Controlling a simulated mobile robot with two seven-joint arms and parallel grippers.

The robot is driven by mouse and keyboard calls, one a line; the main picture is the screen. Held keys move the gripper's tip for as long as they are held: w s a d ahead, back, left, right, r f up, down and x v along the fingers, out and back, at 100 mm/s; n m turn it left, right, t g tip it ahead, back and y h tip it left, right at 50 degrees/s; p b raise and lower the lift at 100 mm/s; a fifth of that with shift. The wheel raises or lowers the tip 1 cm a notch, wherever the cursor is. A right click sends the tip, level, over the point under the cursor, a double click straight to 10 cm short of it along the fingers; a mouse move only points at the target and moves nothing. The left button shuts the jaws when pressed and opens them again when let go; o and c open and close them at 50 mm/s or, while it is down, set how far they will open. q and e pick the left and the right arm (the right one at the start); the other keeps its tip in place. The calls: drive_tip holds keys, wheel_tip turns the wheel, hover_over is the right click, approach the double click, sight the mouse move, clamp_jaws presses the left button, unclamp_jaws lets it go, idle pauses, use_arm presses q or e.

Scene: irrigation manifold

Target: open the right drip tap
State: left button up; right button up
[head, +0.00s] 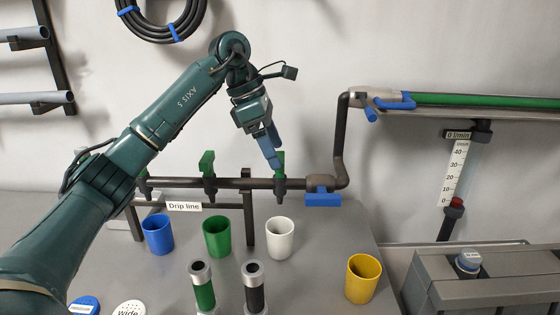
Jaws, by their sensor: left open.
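The right drip tap (281,187) sits on the dark horizontal pipe of the drip line, with its green handle (282,160) standing upright. My left gripper (272,155) comes down from above with its blue fingers at this handle, just left of it in the head view. The fingers are open and partly overlap each other; I cannot tell whether they touch the handle or straddle it. The middle drip tap (208,168) also has an upright green handle. The left drip tap (143,180) is partly hidden by my left arm. My right gripper is not in view.
A white cup (280,238) stands under the right tap, with a green cup (217,237) and a blue cup (158,235) to its left. A blue-handled valve (322,198) is close right of the tap. A yellow cup (363,278) stands at the front right.

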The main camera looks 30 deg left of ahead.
sight(280, 157)
use_arm(q)
drive_tip(key=shift+x, duration=1.8)
drive_tip(key=shift+c, duration=0.6)
drive_tip(key=c, duration=0.9)
drive_tip(key=shift+o, duration=0.2)
